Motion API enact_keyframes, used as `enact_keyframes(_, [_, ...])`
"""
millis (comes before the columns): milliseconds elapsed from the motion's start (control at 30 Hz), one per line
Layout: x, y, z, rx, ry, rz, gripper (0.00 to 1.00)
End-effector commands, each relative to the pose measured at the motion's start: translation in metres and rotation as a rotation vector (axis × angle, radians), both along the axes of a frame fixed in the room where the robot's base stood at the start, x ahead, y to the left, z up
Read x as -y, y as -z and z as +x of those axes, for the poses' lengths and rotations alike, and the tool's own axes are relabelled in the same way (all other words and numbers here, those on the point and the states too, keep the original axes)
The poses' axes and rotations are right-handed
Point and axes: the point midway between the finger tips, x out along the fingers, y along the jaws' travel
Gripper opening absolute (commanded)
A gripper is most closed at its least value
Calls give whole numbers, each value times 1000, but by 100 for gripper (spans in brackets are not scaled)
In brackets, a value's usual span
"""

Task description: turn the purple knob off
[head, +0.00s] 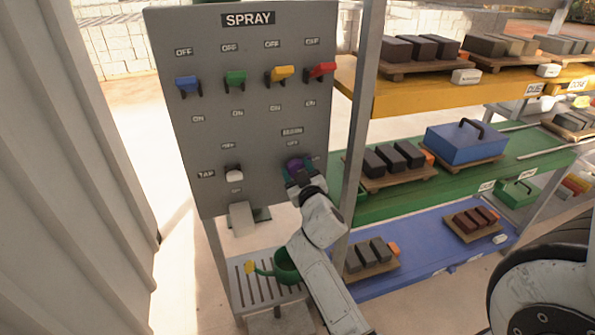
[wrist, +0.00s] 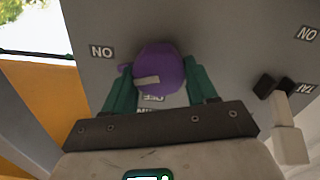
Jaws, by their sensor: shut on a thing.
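The purple knob (head: 294,165) is on the lower right of the grey SPRAY panel (head: 262,128). My gripper (head: 297,180) reaches up to it and partly hides it. In the wrist view, the green fingers lie on either side of the round purple knob (wrist: 168,72), shut on it. The picture is upside down there. The OFF label (wrist: 153,98) shows just below the knob, partly hidden.
Blue (head: 187,83), green (head: 235,77), yellow (head: 281,74) and red (head: 320,70) switches line the panel's top. A white tap handle (head: 233,174) sits left of the knob. A shelf post (head: 357,130) stands close to the right. A green watering can (head: 284,268) is below.

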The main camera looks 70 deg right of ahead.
Motion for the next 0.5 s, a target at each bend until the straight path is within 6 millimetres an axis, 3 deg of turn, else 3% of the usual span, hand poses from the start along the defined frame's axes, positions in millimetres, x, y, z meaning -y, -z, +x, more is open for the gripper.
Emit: enact_keyframes(500, [-2, 2, 3, -375, -3, -319, 27])
